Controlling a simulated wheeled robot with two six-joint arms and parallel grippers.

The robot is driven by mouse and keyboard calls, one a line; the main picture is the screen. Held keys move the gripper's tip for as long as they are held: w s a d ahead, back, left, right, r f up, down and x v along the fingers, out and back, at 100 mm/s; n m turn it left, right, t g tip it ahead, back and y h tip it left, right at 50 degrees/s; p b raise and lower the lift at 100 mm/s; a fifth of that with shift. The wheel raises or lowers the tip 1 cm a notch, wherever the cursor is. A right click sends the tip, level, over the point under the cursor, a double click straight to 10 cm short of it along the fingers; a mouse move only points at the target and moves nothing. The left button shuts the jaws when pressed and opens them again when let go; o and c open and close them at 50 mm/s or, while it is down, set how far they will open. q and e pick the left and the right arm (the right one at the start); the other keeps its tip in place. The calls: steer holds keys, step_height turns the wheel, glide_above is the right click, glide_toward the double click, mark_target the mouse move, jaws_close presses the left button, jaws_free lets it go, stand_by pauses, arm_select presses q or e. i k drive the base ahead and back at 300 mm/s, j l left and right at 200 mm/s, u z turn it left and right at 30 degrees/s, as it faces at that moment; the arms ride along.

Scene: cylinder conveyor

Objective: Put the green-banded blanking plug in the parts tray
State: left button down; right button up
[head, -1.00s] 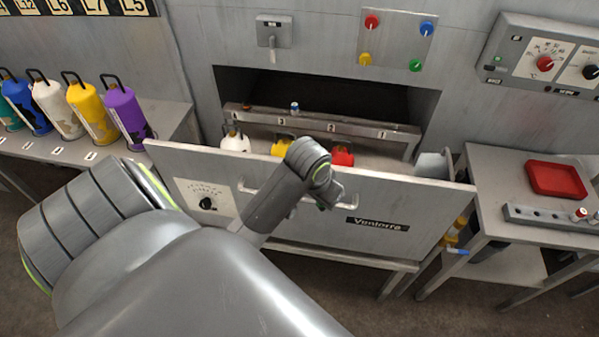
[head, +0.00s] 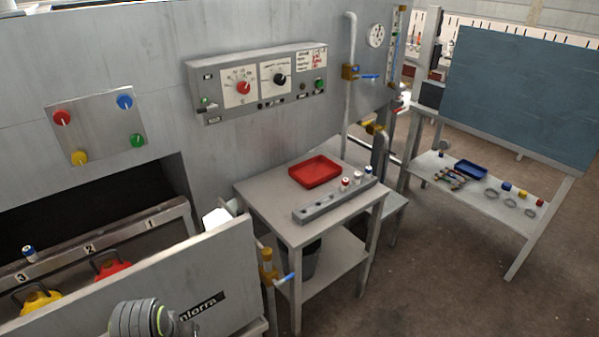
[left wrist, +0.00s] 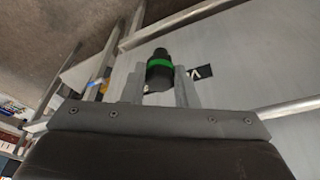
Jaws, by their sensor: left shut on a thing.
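In the left wrist view my left gripper (left wrist: 159,88) is shut on the green-banded blanking plug (left wrist: 159,64), a dark cylinder with a bright green band. It sticks out beyond the fingers, in front of the grey drawer front. In the head view only part of my left arm shows at the bottom edge; the gripper and plug are out of frame. A red tray (head: 315,172), empty, lies on the small grey side table (head: 265,196). A blue tray (head: 471,170) lies on a farther bench at the right. My right gripper is not in view.
A grey rack (head: 335,201) with several small plugs stands in front of the red tray. The open drawer front (head: 205,270) rises left of the side table. A pipe with a blue-handled valve (head: 284,279) stands between them. Hoops and small parts lie on the far bench (head: 480,204).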

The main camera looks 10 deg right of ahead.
mark_target(324, 170)
steer(key=i+l, duration=0.25)
steer(key=l, duration=0.15)
steer(key=i+l, duration=0.25)
steer(key=l, duration=0.15)
steer(key=i+l, duration=0.2)
steer(key=l, duration=0.2)
steer(key=i+l, duration=1.6)
